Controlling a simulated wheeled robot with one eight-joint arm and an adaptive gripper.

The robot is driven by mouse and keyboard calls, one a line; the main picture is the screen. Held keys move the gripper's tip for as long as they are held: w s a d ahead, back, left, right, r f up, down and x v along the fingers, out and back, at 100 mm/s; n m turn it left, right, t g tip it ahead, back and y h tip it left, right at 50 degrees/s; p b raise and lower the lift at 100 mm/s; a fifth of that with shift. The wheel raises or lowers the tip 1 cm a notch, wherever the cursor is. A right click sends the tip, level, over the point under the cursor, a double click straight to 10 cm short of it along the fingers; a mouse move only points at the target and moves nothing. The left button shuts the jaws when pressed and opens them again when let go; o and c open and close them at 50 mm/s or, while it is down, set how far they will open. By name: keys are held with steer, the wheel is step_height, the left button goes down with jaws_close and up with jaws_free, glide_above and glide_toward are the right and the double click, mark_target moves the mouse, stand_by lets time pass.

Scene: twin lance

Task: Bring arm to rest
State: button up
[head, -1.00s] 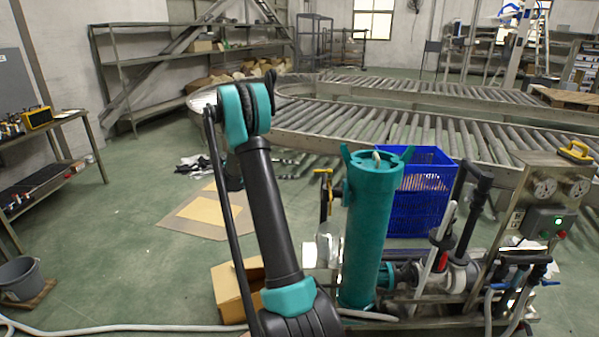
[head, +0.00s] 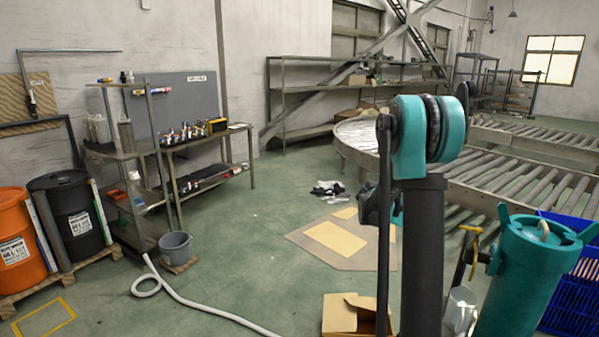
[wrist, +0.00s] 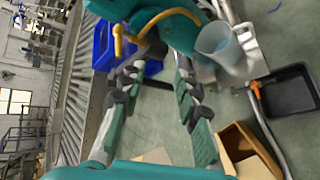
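My arm, black with teal joints, stands upright right of centre in the head view. Its lower part runs out of the bottom of the frame. My gripper (wrist: 157,68) shows in the wrist view with its two green-padded fingers spread apart. In the head view the gripper is mostly hidden behind the arm. The fingers point toward a teal cylinder with a yellow handle (wrist: 120,40). I cannot tell the gap between them. The teal cylinder (head: 522,275) stands right of the arm in the head view.
A blue crate (head: 572,305) stands beside the cylinder, and an open cardboard box (head: 342,315) lies low by the arm. A roller conveyor (head: 520,180) is behind. A grey bucket (head: 176,248), a white hose (head: 200,305) and barrels (head: 20,240) are at left. Mid-left floor is mostly clear.

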steer(key=s+a+f+m+t+y, duration=0.1)
steer(key=s+a+f+y, duration=0.2)
steer(key=s+a, duration=0.5)
steer(key=s+a+f+m+t+y, duration=0.1)
steer(key=s+a+f+t+y, duration=0.1)
steer(key=s+a+y, duration=0.3)
steer(key=s+a+f+m+t+y, duration=0.1)
steer(key=s+a+f+t+y, duration=0.1)
steer(key=s+a, duration=1)
step_height(320, 180, down, 2)
steer(key=shift+s+a+m+y, duration=0.35)
steer(key=shift+s+y, duration=0.15)
steer(key=shift+y, duration=0.4)
